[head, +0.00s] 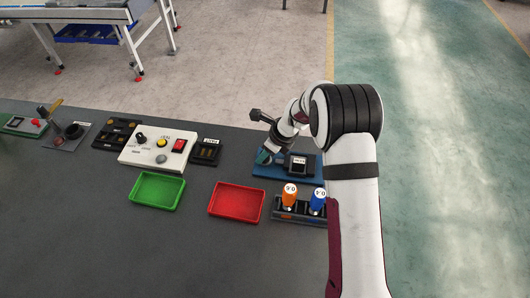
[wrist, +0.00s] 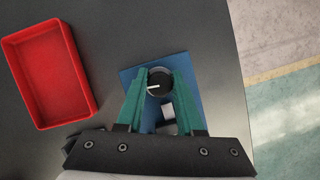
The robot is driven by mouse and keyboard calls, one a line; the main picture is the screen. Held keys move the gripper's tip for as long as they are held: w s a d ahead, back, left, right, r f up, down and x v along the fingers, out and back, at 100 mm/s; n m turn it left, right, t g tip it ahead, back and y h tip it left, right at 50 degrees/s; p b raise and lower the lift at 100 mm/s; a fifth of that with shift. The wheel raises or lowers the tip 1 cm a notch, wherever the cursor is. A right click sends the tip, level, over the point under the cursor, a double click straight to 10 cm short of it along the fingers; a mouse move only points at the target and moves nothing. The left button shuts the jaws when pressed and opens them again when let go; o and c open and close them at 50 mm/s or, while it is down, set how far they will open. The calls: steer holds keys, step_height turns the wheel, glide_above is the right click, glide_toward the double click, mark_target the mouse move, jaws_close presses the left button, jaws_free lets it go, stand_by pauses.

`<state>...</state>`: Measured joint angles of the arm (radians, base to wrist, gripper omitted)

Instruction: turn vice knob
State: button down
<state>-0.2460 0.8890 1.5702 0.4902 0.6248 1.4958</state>
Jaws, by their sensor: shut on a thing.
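The vice knob (wrist: 155,90) is a round black knob with a white pointer line, seen from above in the wrist view. The line points left in that view. The knob sits over a blue base plate (wrist: 129,76). My gripper (wrist: 158,76) has its two green fingers on either side of the knob, shut on it. In the head view my gripper (head: 264,157) is at the left part of the blue plate (head: 268,174), and the knob is hidden there. A black block with a white label (head: 299,165) stands on the plate's right part.
A red tray (head: 237,203) and a green tray (head: 158,191) lie on the dark table. A rack with an orange bottle (head: 290,197) and a blue bottle (head: 318,202) stands in front of the plate. A white control panel (head: 158,147) is to the left.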

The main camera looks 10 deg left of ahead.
steer(key=shift+n, duration=0.4)
steer(key=n+g, duration=0.1)
steer(key=n, duration=0.1)
steer(key=n+g, duration=0.1)
steer(key=n, duration=0.1)
steer(key=shift+n+y, duration=0.3)
steer(key=n+g, duration=0.1)
steer(key=n, duration=0.3)
steer(key=shift+n+g+h, duration=0.3)
steer(key=shift+g+h, duration=0.1)
steer(key=n+g+h, duration=0.1)
steer(key=n, duration=0.3)
steer(key=shift+n, duration=0.3)
steer(key=shift+n+g+h, duration=0.5)
steer(key=shift+n+h, duration=0.3)
steer(key=shift+n, duration=1.5)
steer(key=c, duration=0.5)
jaws_free()
steer(key=shift+c, duration=0.2)
